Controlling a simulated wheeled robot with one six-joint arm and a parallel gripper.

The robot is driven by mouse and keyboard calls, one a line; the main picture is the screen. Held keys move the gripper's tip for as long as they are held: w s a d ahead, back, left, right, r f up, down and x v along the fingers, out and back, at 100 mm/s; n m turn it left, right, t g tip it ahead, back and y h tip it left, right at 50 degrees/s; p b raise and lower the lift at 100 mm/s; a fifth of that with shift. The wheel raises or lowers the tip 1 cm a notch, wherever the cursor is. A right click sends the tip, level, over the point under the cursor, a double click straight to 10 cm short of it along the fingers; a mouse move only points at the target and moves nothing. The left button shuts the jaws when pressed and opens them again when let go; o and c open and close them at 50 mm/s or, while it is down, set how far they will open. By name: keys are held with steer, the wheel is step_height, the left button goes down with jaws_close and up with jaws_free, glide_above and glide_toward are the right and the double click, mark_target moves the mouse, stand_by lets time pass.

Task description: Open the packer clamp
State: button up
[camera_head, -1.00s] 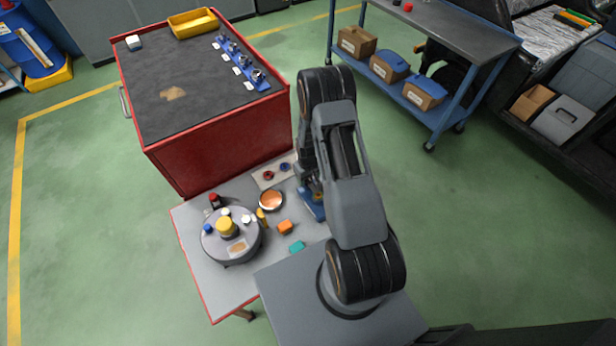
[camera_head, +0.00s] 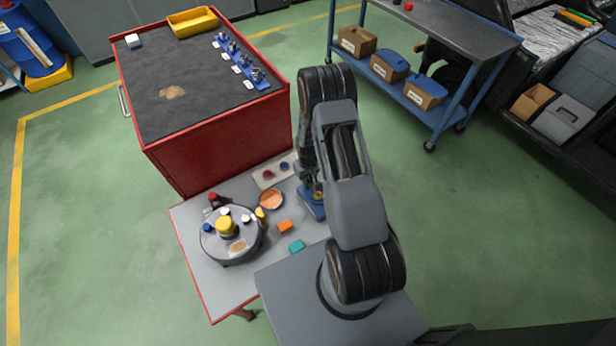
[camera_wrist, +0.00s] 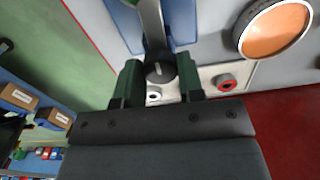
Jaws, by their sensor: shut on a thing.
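The packer clamp (camera_head: 313,204) has a blue base on the small grey table, and my arm hides much of it in the head view. In the wrist view its blue base (camera_wrist: 180,22) lies behind a silver lever that ends in a black knob (camera_wrist: 160,69). My gripper (camera_wrist: 157,78) has its two green fingers on either side of this knob and is shut on it. In the head view my gripper is mostly hidden behind my arm. How far the lever is raised is hard to tell.
A round grey turntable (camera_head: 232,256) with small containers stands at left. A red cabinet (camera_head: 222,156) rises behind the table.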

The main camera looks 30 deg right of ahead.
steer(key=m+b, duration=0.3)
steer(key=m, duration=0.1)
steer(key=shift+f, duration=0.15)
steer(key=m+b, duration=0.2)
steer(key=m, duration=0.2)
steer(key=shift+m, duration=0.4)
steer(key=m+b, duration=0.2)
steer(key=m, duration=0.2)
steer(key=shift+m+b, duration=0.65)
steer(key=shift+m, duration=1.45)
steer(key=shift+r, duration=0.2)
steer(key=o, duration=0.9)
step_height(320, 180, up, 14)
steer(key=shift+f+p, duration=0.1)
steer(key=shift+p, duration=0.25)
